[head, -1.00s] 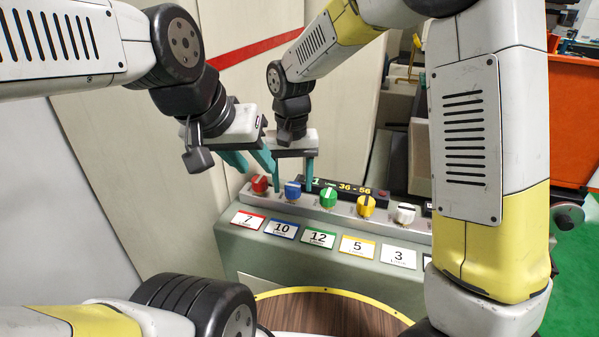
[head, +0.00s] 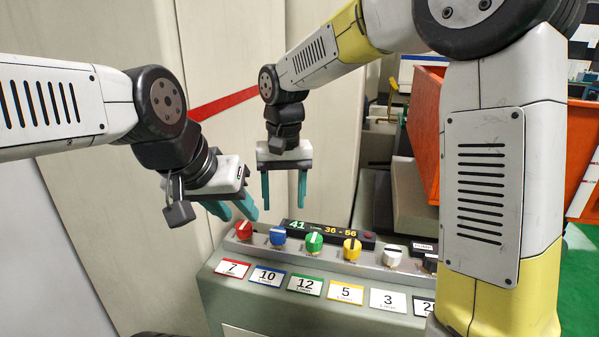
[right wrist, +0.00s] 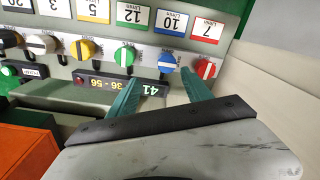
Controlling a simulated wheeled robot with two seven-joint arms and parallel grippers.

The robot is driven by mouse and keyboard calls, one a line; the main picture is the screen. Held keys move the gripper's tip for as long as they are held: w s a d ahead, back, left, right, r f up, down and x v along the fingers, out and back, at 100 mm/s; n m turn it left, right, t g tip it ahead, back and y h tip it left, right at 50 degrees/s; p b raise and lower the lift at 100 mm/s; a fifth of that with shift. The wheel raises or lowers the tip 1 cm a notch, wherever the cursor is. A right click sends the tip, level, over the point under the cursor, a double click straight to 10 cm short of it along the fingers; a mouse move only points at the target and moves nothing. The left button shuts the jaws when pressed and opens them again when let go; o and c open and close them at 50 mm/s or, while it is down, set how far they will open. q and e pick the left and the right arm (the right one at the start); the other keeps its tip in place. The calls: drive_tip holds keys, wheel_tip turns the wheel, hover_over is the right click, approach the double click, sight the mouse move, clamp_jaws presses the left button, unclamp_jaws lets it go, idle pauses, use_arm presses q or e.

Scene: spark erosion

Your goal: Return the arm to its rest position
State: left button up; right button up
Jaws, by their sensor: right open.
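My right gripper (head: 284,202) hangs fingers down in the head view, in front of the pale wall and above the knob panel. Its two teal fingers are apart with nothing between them. In the right wrist view the open fingers (right wrist: 160,78) point toward the panel, which appears upside down there. My left gripper (head: 234,214) is to the left, tilted down near the panel's left end. Its teal fingers look apart and empty. The red knob (head: 244,230), blue knob (head: 278,236), green knob (head: 314,242) and yellow knob (head: 352,248) are uncovered.
The console (head: 260,305) carries a white knob (head: 392,255), numbered cards and a display (head: 330,233) reading 41 and 36 - 56. An orange container (head: 424,135) stands behind at the right. A pale wall (head: 225,50) rises behind the grippers.

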drive_tip(key=s+d+r+m+t+y, duration=0.1)
drive_tip(key=s+d+r+t, duration=0.1)
drive_tip(key=s+d, duration=0.5)
drive_tip(key=s+d+r+t, duration=0.3)
drive_tip(key=s+d, duration=0.4)
drive_tip(key=d, duration=0.8)
drive_tip(key=shift+r+m+t+y, duration=0.25)
drive_tip(key=shift+m+t+y, duration=0.15)
drive_tip(key=shift+t, duration=0.1)
drive_tip(key=shift+w, duration=0.1)
